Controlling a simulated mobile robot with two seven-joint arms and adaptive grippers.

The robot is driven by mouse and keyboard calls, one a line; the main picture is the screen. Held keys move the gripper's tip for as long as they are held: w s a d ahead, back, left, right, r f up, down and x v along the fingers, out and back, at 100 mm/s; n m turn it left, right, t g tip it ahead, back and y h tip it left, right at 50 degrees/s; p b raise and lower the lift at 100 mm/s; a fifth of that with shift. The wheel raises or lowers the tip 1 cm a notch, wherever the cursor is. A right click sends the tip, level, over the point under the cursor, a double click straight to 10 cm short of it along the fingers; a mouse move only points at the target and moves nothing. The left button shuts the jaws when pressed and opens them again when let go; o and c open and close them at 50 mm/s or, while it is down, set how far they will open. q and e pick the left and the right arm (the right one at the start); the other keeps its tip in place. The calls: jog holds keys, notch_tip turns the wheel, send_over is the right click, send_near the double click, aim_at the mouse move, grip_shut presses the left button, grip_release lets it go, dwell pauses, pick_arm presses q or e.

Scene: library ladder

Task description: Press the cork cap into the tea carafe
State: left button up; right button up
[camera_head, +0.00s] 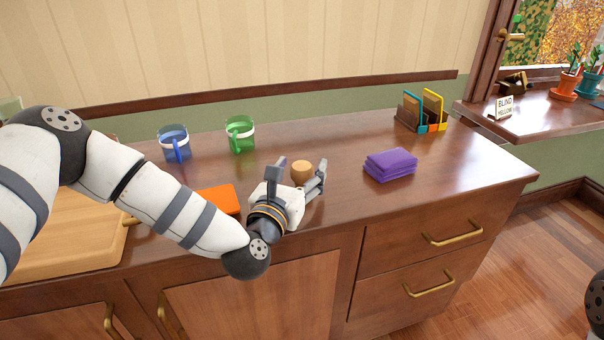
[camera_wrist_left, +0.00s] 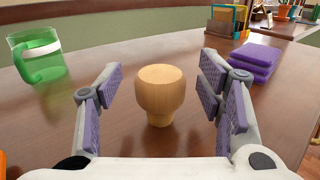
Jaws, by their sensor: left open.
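The cork cap (camera_head: 301,170) is a tan, mushroom-shaped stopper standing upright on the wooden counter, wide end up. It also shows in the left wrist view (camera_wrist_left: 160,92). My left gripper (camera_head: 302,166) is open, with one finger on each side of the cap and gaps between. A green transparent vessel (camera_head: 240,134) with a handle and white band stands behind; it is at the left of the wrist view (camera_wrist_left: 36,57). A similar blue vessel (camera_head: 174,143) stands further left. I cannot tell which is the tea carafe. My right gripper is out of view.
An orange block (camera_head: 218,200) lies beside my left forearm, near a wooden board (camera_head: 70,245). Folded purple cloths (camera_head: 390,165) lie to the right. A desk organizer (camera_head: 420,112) stands at the back right. The counter between cap and cloths is clear.

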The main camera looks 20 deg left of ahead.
pick_arm(q)
jog(key=shift+w, duration=0.6)
jog(key=c, duration=1.1)
